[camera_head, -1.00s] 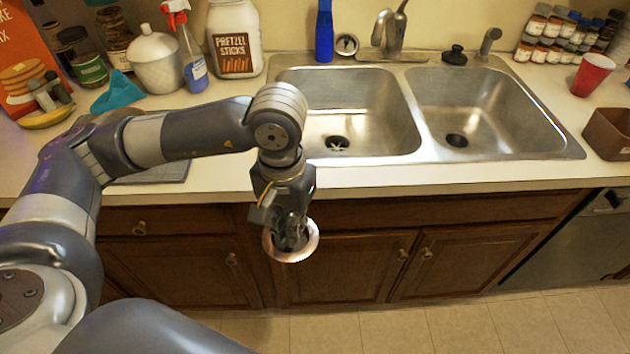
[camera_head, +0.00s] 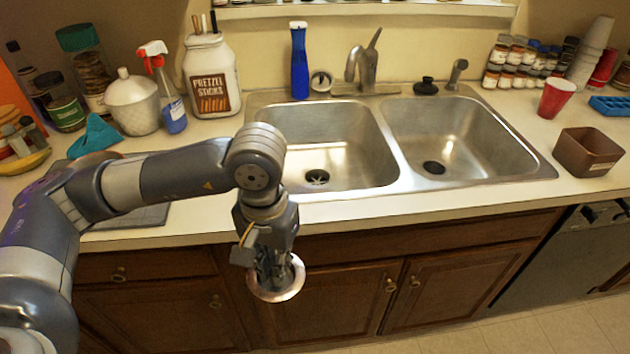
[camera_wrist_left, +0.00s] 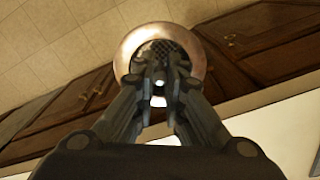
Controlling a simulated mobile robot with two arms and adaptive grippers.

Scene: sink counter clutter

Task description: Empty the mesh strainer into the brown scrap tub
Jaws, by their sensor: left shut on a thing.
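My left gripper (camera_head: 272,272) is shut on the mesh strainer (camera_head: 291,290), a round piece with a wide metal rim. It hangs in front of the cabinet doors, beyond the counter's front edge. In the left wrist view the strainer's rim (camera_wrist_left: 205,58) and dark mesh show past the fingers (camera_wrist_left: 160,90). What the strainer holds cannot be made out. The brown scrap tub (camera_head: 588,152) stands on the counter right of the sink, far to the right of my left gripper. My right gripper is not in view.
The double sink (camera_head: 333,150) lies behind my gripper, with a faucet (camera_head: 365,68) at its back. A red cup (camera_head: 556,97) and a blue tray (camera_head: 610,105) stand near the tub. A spray bottle (camera_head: 172,105) and a pretzel jar (camera_head: 211,80) stand at the back left.

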